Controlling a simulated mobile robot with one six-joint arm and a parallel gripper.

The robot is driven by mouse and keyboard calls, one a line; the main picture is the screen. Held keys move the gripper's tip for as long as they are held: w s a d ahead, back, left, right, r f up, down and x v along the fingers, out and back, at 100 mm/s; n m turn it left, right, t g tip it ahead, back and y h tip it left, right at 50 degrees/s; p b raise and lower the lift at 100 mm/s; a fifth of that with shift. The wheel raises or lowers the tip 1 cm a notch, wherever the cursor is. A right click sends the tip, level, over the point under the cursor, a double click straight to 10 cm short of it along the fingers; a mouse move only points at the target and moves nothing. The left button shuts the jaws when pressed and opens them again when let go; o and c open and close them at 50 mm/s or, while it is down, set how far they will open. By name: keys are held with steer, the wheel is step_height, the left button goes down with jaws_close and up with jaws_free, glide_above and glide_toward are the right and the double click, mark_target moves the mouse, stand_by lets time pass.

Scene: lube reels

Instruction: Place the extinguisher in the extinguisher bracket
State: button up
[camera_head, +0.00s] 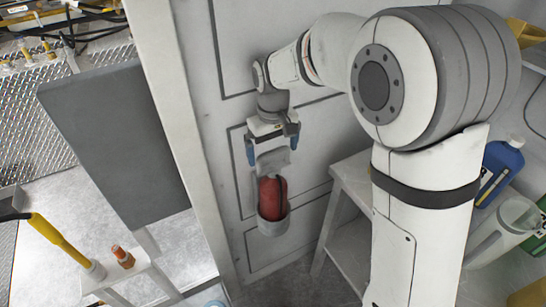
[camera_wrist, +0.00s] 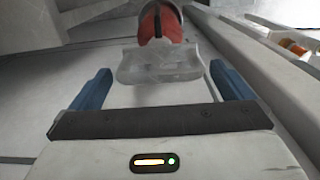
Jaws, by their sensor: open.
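In the head view a red extinguisher (camera_head: 271,192) stands upright in the grey cup of the extinguisher bracket (camera_head: 272,229) on the white panel. A pale grey piece (camera_head: 273,160) sits just above the red body; I cannot tell whether it belongs to the bracket or the extinguisher. My gripper (camera_head: 273,152) is open just above the extinguisher, with its blue fingers on either side of the grey piece. In the wrist view the red body (camera_wrist: 164,24) lies beyond the grey piece (camera_wrist: 160,65). My open gripper (camera_wrist: 160,75) holds nothing; both fingers look apart from the piece.
A white shelf (camera_head: 350,190) stands right of the bracket, with a blue jug (camera_head: 500,170) and a white pitcher (camera_head: 505,230) further right. At left are a dark grey panel (camera_head: 115,140) and an orange bottle (camera_head: 123,257) on a white ledge. Floor shows below the bracket.

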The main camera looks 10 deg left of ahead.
step_height(320, 180, up, 9)
steer(key=shift+f, duration=0.15)
steer(key=shift+s+d, duration=0.1)
steer(key=shift+d, duration=0.15)
steer(key=s+d+r+m+t, duration=0.1)
steer(key=s+d+m, duration=0.15)
steer(key=d, duration=0.35)
steer(key=s+d+r+m, duration=0.1)
steer(key=s+d, duration=0.3)
steer(key=d, duration=0.3)
steer(key=s+d+f+m+t, duration=0.2)
steer(key=s+d+f+m, duration=0.2)
steer(key=s+d, duration=0.6)
steer(key=shift+s+f, duration=0.55)
steer(key=shift+s, duration=0.55)
steer(key=shift+d, duration=0.1)
